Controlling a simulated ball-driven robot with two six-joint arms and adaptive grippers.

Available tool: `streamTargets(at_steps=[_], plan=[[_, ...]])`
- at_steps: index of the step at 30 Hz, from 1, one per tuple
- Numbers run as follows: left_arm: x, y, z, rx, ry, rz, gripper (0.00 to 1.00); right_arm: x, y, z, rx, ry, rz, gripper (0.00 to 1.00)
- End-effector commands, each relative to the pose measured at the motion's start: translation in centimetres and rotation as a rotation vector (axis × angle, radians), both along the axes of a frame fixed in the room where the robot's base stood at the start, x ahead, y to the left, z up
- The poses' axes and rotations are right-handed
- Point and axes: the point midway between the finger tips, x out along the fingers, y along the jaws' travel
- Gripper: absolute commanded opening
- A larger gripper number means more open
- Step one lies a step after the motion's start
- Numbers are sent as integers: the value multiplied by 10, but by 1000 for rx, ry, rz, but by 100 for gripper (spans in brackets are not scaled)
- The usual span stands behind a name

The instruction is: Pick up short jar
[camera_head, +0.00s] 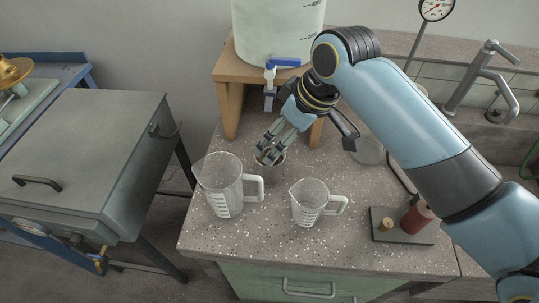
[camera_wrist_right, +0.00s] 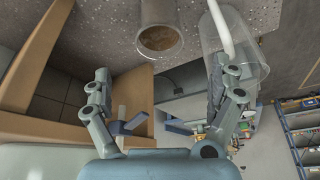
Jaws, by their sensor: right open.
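A small, short jar (camera_head: 270,172) stands on the speckled bench behind the two measuring jugs, partly hidden by my right gripper. In the right wrist view the jar (camera_wrist_right: 160,38) shows its round mouth and a brownish inside, beyond the fingers and roughly between them. My right gripper (camera_head: 268,153) is at the jar's top in the head view. In the right wrist view its fingers (camera_wrist_right: 160,88) are wide apart with nothing between them. I cannot tell whether a finger touches the jar. My left gripper is not in view.
A large clear jug (camera_head: 222,185) stands close left of the jar, and a smaller jug (camera_head: 309,203) to its front right. A wooden stand (camera_head: 231,105) bears a tank with a blue tap (camera_head: 270,75) behind. A dark plate (camera_head: 400,232) with a red cylinder lies right.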

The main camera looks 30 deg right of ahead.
Motion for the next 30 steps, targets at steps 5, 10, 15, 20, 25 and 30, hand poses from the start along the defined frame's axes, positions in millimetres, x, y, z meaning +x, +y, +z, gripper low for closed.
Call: streamTargets(at_steps=[5,10,15,20,25,30], plan=[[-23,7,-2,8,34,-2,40,10,5,-29,2,3,-1,93],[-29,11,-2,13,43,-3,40,15,7,-42,0,1,0,93],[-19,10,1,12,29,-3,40,24,8,-62,2,3,-1,93],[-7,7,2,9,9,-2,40,32,11,-84,0,2,-1,93],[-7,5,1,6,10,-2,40,34,12,-90,0,1,-1,93],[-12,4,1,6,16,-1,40,34,12,-89,0,1,0,87]])
